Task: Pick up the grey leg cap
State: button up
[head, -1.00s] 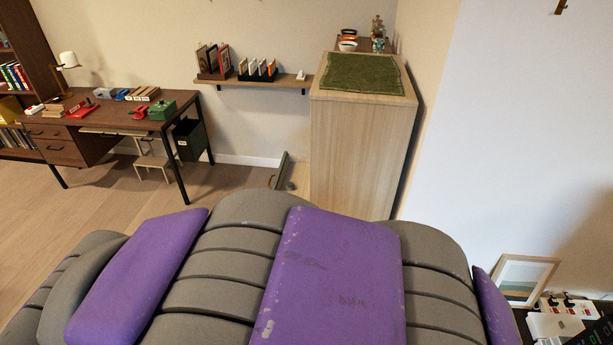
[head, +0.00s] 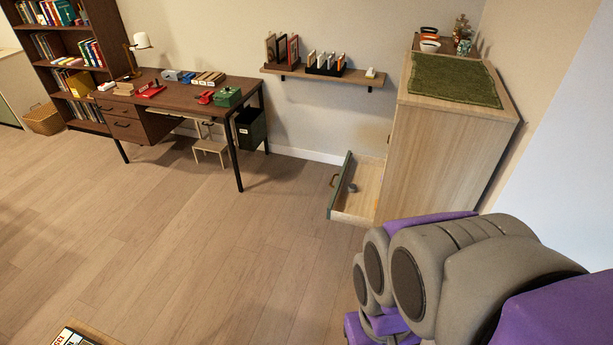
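A small grey object (head: 352,188), possibly the grey leg cap, lies inside an open drawer (head: 362,217) low on the wooden cabinet. It is too small to make out its shape. My gripper is not in view. Grey and purple parts of my own body fill the lower right of the head view, in front of the cabinet's lower part.
The wooden cabinet (head: 437,150) has a green shag rug (head: 455,79) on top. A wall shelf (head: 330,77) hangs between. The wooden floor (head: 230,260) is widely clear.

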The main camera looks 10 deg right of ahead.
aim_at(351, 188)
jog(key=z, duration=0.5)
jog(key=i+j, duration=0.25)
jog(key=i, duration=0.25)
jog(key=i+j, duration=0.25)
jog(key=i, duration=0.2)
jog(key=i+j, duration=0.25)
jog(key=i, duration=0.25)
jog(key=i+j, duration=0.25)
jog(key=i, duration=0.2)
jog(key=i+j, duration=0.25)
jog(key=i, duration=0.25)
